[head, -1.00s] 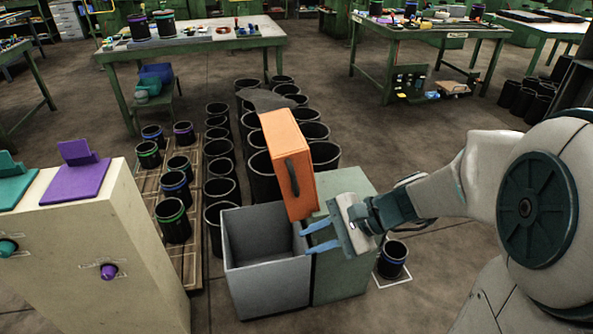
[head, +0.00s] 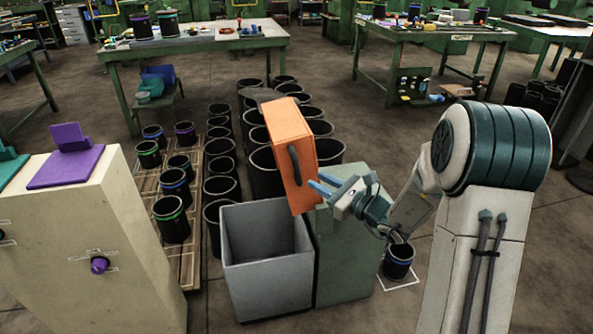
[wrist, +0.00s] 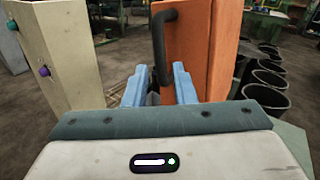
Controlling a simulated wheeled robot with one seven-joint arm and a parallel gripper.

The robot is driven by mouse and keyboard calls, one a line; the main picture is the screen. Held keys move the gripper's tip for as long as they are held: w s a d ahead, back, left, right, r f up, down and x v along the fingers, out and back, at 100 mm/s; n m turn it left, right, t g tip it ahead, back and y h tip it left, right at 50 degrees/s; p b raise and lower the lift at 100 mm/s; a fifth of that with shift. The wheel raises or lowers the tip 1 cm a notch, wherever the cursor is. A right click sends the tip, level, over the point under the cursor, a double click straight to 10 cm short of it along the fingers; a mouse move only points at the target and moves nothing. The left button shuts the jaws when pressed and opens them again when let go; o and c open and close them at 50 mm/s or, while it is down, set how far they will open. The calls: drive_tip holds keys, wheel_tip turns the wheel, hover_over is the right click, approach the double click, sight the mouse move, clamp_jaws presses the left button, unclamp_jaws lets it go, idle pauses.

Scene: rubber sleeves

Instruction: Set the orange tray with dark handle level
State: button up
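In the wrist view, the orange tray (wrist: 215,50) fills the upper right. The handle (wrist: 159,45) appears ahead, its lower end in line with the gap between my fingers (wrist: 157,85). I cannot tell whether the fingers reach around it.
An open grey bin (head: 266,275) stands left of the green cabinet. A cream cabinet (head: 95,240) with a purple tray (head: 68,172) and purple knob is at the left. Several black sleeves stand behind the bin. One blue-banded sleeve (head: 398,262) stands right of the cabinet.

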sight(297, 169)
drive_tip(key=x, duration=0.8)
drive_tip(key=shift+w+a, duration=0.25)
drive_tip(key=shift+a, duration=0.05)
clamp_jaws()
